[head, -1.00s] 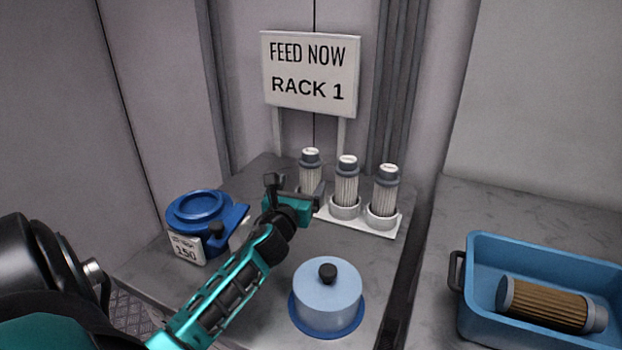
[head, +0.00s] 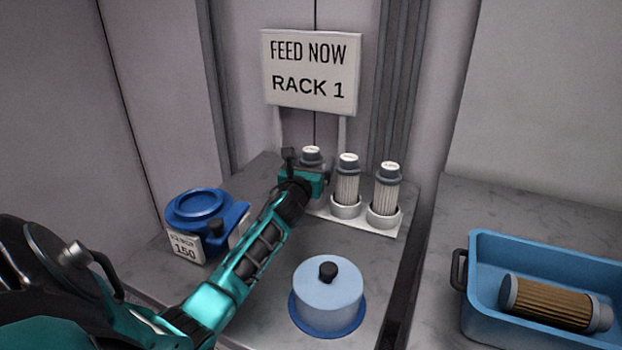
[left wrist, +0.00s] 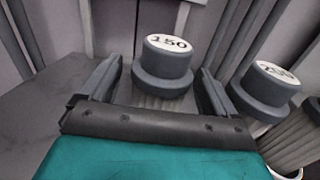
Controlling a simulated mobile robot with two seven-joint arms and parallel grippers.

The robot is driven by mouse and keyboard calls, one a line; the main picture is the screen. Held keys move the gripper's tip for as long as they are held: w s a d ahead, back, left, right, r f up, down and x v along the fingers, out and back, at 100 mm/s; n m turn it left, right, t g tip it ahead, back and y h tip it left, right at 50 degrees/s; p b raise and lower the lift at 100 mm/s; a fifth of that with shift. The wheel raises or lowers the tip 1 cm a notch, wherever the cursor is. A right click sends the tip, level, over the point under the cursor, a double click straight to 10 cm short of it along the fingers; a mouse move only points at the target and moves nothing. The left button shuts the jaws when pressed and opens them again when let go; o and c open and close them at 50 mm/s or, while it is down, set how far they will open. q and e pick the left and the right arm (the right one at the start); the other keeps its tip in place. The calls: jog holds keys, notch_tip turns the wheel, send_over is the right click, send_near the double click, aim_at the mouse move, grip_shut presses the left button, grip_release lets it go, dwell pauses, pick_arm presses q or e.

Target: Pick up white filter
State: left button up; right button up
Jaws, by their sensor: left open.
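Three white pleated filters with dark grey caps stand upright in a white rack (head: 358,222): a left filter (head: 311,152), a middle filter (head: 347,186) and a right filter (head: 385,195). My left gripper (head: 308,165) is at the left filter and hides most of its body in the head view. In the left wrist view the open fingers (left wrist: 168,92) stand on either side of the left filter, just below its cap (left wrist: 165,62), which is marked 150. A neighbouring filter's cap (left wrist: 265,88) is to the right. My right gripper is not in view.
A sign (head: 310,70) reading "FEED NOW RACK 1" stands behind the rack. A blue container (head: 205,212) labelled 150 is at left. A light blue lidded pot (head: 328,285) stands in front. A blue bin (head: 482,300) at right holds a brown filter (head: 550,302).

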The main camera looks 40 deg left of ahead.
pick_arm(q)
jog(key=c, duration=1)
jog(key=shift+c, duration=0.4)
jog(key=shift+r, duration=0.15)
